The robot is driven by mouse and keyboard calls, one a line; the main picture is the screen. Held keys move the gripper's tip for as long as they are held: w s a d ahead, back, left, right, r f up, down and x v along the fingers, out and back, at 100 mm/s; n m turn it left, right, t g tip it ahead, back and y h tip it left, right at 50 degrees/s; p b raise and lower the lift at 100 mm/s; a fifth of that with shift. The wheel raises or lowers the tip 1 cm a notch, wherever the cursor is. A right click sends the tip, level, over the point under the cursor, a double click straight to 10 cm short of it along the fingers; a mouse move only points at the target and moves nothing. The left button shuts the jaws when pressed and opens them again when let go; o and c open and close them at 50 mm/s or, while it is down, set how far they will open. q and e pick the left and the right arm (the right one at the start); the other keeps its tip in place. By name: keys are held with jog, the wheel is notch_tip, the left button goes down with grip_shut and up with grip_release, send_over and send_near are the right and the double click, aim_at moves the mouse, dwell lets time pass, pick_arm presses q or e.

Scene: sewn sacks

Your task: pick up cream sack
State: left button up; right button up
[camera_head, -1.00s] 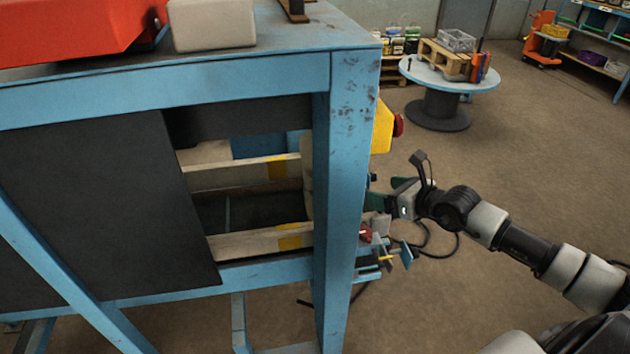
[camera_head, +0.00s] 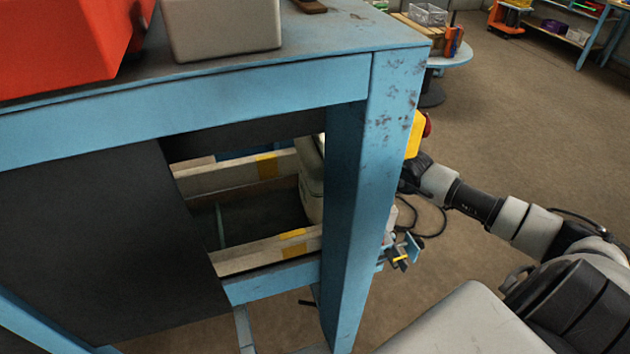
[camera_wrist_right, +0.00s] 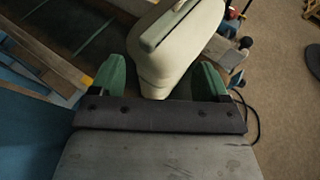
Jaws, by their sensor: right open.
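The cream sack (camera_wrist_right: 178,48) stands upright in the right wrist view, a pale body with a dark green strip along its top. In the head view only a slice of the sack (camera_head: 312,182) shows behind the blue post. My right gripper (camera_wrist_right: 160,78) is open, its green fingers on either side of the sack's near end. I cannot tell whether they touch it. In the head view the post hides the gripper; only my right arm shows. My left gripper is not in view.
A blue frame post (camera_head: 367,200) stands between my head camera and the sack. Wooden rails with yellow marks (camera_head: 265,250) flank a dark bed. A yellow box with a red button (camera_head: 415,133) is beside the post. Grey (camera_head: 222,28) and red (camera_head: 60,45) blocks sit on top.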

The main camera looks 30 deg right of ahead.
aim_at(322, 162)
jog(key=shift+p+x, duration=0.55)
jog(key=shift+x, duration=3.8)
jog(key=shift+d+r, duration=0.1)
jog(key=shift+d, duration=0.15)
jog(key=shift+c, duration=0.3)
jog(key=shift+s, duration=0.1)
jog(key=c, duration=1.2)
grip_shut()
jog(key=shift+s+a, duration=0.1)
jog(key=shift+a, duration=0.1)
jog(key=shift+s+f, duration=0.1)
jog(key=shift+f, duration=0.2)
jog(key=shift+d+r, duration=0.15)
jog(key=shift+r, duration=0.3)
